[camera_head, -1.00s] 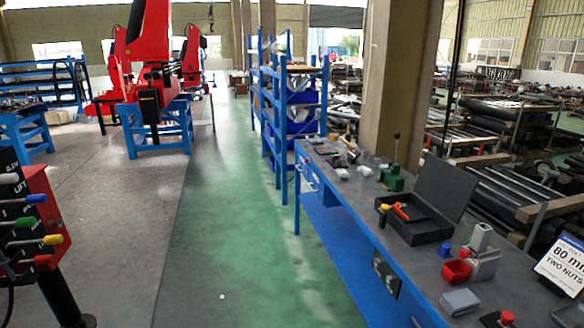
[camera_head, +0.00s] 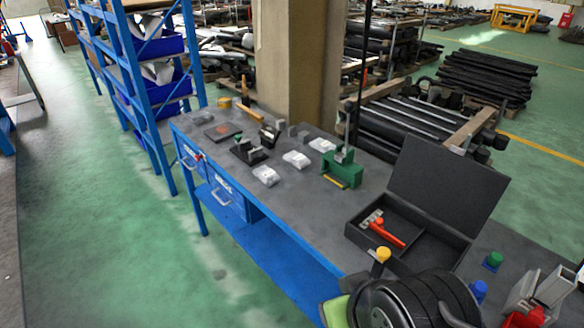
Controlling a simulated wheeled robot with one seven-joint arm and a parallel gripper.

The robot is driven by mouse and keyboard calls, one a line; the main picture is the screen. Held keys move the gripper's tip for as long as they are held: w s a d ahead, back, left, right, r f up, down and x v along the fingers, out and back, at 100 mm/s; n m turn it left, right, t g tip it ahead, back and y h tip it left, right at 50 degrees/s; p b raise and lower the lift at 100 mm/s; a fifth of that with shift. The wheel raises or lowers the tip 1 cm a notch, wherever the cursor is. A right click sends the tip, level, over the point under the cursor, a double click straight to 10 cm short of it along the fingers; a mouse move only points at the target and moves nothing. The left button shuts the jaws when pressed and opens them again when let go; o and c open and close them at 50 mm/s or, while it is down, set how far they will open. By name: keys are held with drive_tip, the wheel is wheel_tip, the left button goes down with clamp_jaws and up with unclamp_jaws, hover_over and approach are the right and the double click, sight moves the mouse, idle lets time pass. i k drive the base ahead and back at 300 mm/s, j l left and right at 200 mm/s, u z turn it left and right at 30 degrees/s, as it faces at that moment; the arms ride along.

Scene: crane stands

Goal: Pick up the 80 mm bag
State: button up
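Several small pale plastic bags lie flat on the grey workbench (camera_head: 225,165). One bag (camera_head: 266,175) is near the front edge. A second bag (camera_head: 296,159) is just behind and to its right, and a third bag (camera_head: 322,145) lies farther back, beside the green hand press. Their labels are too small to read, so I cannot tell which is the 80 mm bag. Dark rounded parts at the bottom right look like my arm. They cover part of the bench's front edge. My gripper's fingers are not in view.
An open black case (camera_head: 407,240) with a red-handled tool (camera_head: 387,234) lies to the right. A black fixture (camera_head: 248,150) sits left of the bags. Green floor (camera_head: 90,220) is clear at left.

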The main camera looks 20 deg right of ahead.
sight(268, 176)
drive_tip(key=i+j+z, duration=0.65)
drive_tip(key=i, duration=0.15)
